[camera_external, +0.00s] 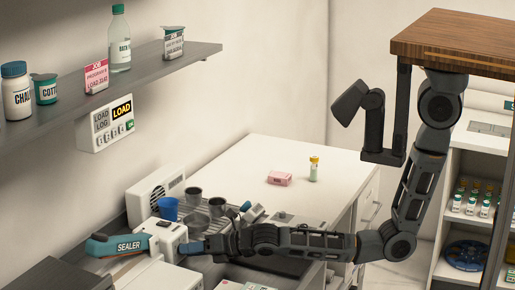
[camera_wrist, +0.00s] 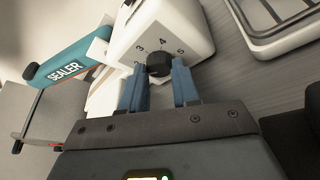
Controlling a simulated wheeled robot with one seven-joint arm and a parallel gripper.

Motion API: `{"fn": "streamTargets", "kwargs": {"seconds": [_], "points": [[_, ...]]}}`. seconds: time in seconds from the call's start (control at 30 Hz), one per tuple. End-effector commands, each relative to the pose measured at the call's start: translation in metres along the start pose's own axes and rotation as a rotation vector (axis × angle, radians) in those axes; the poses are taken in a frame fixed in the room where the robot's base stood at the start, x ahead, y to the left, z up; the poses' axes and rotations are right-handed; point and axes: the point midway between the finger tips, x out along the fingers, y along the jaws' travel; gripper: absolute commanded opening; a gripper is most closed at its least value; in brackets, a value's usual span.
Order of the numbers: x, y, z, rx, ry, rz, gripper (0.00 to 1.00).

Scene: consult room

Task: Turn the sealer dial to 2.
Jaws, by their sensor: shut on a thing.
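The sealer (camera_external: 118,245) is a white unit with a teal arm lettered SEALER, at the lower left of the external view. In the wrist view its teal arm (camera_wrist: 68,66) is at the left and its white body (camera_wrist: 190,25) at the top. The black round dial (camera_wrist: 160,62) is on the body's front face, with 3, 4 and 5 readable around it. I cannot make out where its pointer stands. My gripper (camera_wrist: 160,72) has its blue fingertips on either side of the dial, shut on it. In the external view my gripper (camera_external: 192,246) reaches the sealer's front and hides the dial.
A blue cup (camera_external: 168,208) and several dark cups stand behind the sealer. A pink box (camera_external: 279,178) and a yellow-capped vial (camera_external: 314,168) are on the white counter (camera_external: 250,155). A grey shelf (camera_external: 140,75) with bottles hangs above. A metal tray (camera_wrist: 285,25) lies right of the sealer.

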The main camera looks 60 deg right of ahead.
Motion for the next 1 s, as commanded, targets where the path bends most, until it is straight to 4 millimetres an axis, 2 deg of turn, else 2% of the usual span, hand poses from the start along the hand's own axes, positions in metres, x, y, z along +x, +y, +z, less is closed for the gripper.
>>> {"fn": "streamTargets", "kwargs": {"seconds": [0.3,0.77,0.8,1.0], "points": [[-0.0001,-0.0002,-0.0006,0.083,-0.004,0.035,0.00],[-0.0001,0.0000,-0.0004,0.092,-0.005,0.039,0.00],[-0.0001,0.0000,-0.0005,0.092,-0.005,0.039,0.33],[-0.0001,-0.0003,-0.0003,0.092,-0.005,0.038,0.53]]}}
